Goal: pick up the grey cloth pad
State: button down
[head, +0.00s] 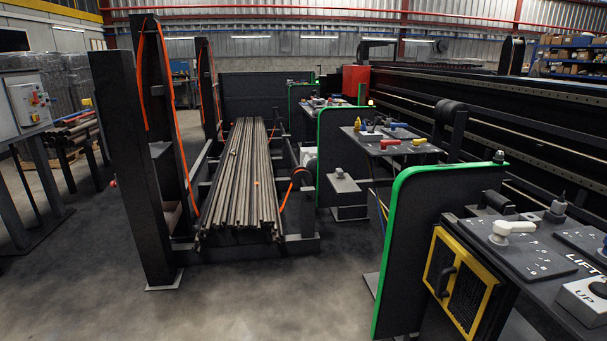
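I cannot make out a grey cloth pad for certain in the head view. A dark work surface (408,156) at right of centre carries several small items: a yellow bottle-like thing (357,125), a red item (389,143), a yellow item (419,142), and blue ones. A small pale grey item (370,136) lies on its left part, too small to tell what it is. My gripper is not in view.
A rack of long metal bars (242,185) stands left of centre beside dark posts (132,165). A green-edged black panel (425,240) and a control console (525,250) fill the right foreground. Concrete floor (250,300) is clear in front.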

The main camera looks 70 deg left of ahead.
aim_at(339, 173)
jog(key=u, duration=2.15)
